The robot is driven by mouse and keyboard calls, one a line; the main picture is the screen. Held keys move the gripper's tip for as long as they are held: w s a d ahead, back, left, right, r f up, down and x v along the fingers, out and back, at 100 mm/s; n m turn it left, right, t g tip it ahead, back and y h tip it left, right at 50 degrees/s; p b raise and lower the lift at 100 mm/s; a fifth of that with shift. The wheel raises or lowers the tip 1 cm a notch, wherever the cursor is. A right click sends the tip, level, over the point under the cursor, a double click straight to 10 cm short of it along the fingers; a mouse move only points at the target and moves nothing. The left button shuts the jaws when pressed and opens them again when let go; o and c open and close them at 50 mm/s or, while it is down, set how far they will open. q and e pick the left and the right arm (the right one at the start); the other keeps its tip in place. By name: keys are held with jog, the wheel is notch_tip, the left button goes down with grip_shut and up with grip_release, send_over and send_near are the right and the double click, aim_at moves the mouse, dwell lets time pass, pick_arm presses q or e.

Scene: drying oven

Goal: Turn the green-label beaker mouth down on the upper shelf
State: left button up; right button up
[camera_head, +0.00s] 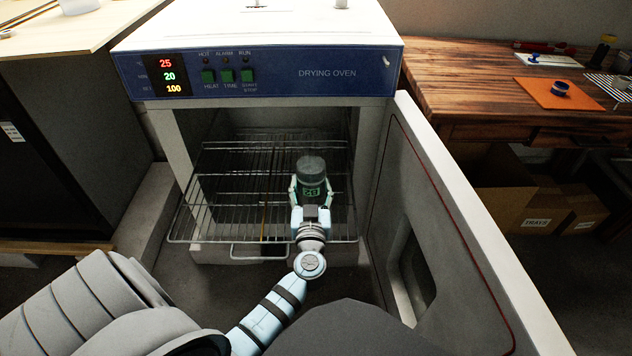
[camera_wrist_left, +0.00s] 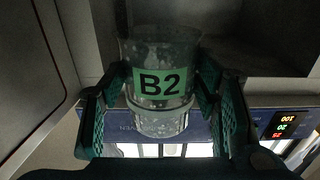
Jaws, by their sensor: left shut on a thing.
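Whether the rim touches the shelf wires is hidden. My right gripper is out of view.
The drying oven (camera_head: 340,85) has its control panel above the opening. Its door (camera_head: 455,215) stands open on the right, close beside my left arm. The left part of the shelf is empty. A wooden bench (camera_head: 450,85) stands at the right.

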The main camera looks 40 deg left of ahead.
pick_arm(q)
jog(key=shift+s+a+r, duration=0.1)
jog(key=shift+s+a, duration=0.05)
jog(key=shift+s, duration=0.1)
jog(key=shift+p, duration=0.4)
jog(key=shift+f, duration=0.25)
notch_tip(320, 180, down, 4)
jog(key=b, duration=0.3)
jog(key=shift+f, duration=0.5)
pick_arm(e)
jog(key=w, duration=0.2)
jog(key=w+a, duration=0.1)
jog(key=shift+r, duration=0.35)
pick_arm(q)
jog(key=shift+f, duration=0.3)
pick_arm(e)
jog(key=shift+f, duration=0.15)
pick_arm(q)
jog(key=o, duration=1.3)
